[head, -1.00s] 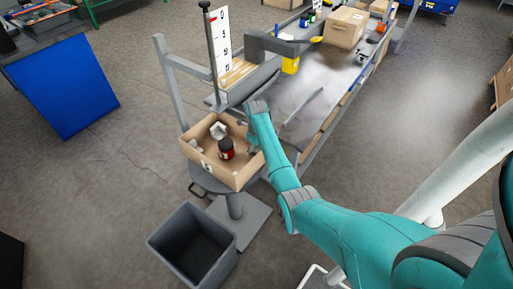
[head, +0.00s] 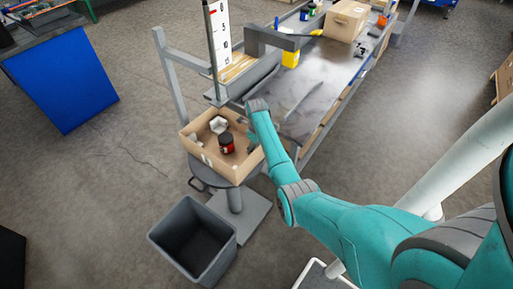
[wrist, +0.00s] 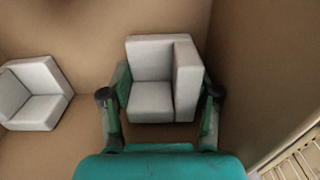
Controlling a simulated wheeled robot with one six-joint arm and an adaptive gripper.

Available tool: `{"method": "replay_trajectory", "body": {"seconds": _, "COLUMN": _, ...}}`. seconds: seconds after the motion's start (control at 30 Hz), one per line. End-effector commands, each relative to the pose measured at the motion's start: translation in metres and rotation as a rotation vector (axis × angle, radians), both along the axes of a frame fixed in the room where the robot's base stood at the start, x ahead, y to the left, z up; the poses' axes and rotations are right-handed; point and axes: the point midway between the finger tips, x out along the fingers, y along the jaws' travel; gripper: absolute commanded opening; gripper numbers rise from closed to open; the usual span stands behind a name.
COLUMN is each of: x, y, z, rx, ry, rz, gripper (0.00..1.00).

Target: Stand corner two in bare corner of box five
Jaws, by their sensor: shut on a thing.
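In the wrist view my gripper (wrist: 160,93) is shut on a white foam corner (wrist: 150,88), one finger on each side of it. The held corner is inside a cardboard box, over its brown floor and near its walls; whether it touches the floor I cannot tell. A second white corner (wrist: 35,92) lies apart to the left. In the head view the open box (head: 236,172) stands on a round stand, with a white corner (head: 218,125) and a dark-lidded red jar (head: 227,146) inside. My gripper (head: 253,143) is at its right side; the held corner is hidden there.
A grey bin (head: 190,240) stands on the floor in front of the stand. Behind the box are a grey workbench (head: 320,75) and an upright numbered scale (head: 220,40). A blue panel (head: 70,85) is at the left. A slatted surface (wrist: 295,155) shows outside the box.

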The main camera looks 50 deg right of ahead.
Motion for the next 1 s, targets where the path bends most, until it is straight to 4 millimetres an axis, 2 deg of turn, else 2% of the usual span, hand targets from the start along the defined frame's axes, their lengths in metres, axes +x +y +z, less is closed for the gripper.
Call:
{"method": "replay_trajectory", "body": {"seconds": 0.33, "x": 0.0, "y": 0.0, "z": 0.0, "rx": 0.0, "ry": 0.0, "rz": 0.0, "gripper": 0.51}}
{"method": "replay_trajectory", "body": {"seconds": 0.4, "x": 0.0, "y": 0.0, "z": 0.0, "rx": 0.0, "ry": 0.0, "rz": 0.0, "gripper": 0.74}}
{"method": "replay_trajectory", "body": {"seconds": 0.47, "x": 0.0, "y": 0.0, "z": 0.0, "rx": -0.001, "ry": 0.0, "rz": 0.0, "gripper": 0.89}}
{"method": "replay_trajectory", "body": {"seconds": 0.5, "x": 0.0, "y": 0.0, "z": 0.0, "rx": -0.001, "ry": 0.0, "rz": 0.0, "gripper": 0.91}}
{"method": "replay_trajectory", "body": {"seconds": 0.83, "x": 0.0, "y": 0.0, "z": 0.002, "rx": -0.001, "ry": -0.001, "rz": 0.0, "gripper": 0.91}}
{"method": "replay_trajectory", "body": {"seconds": 1.0, "x": 0.001, "y": -0.001, "z": 0.02, "rx": -0.003, "ry": -0.003, "rz": 0.0, "gripper": 0.91}}
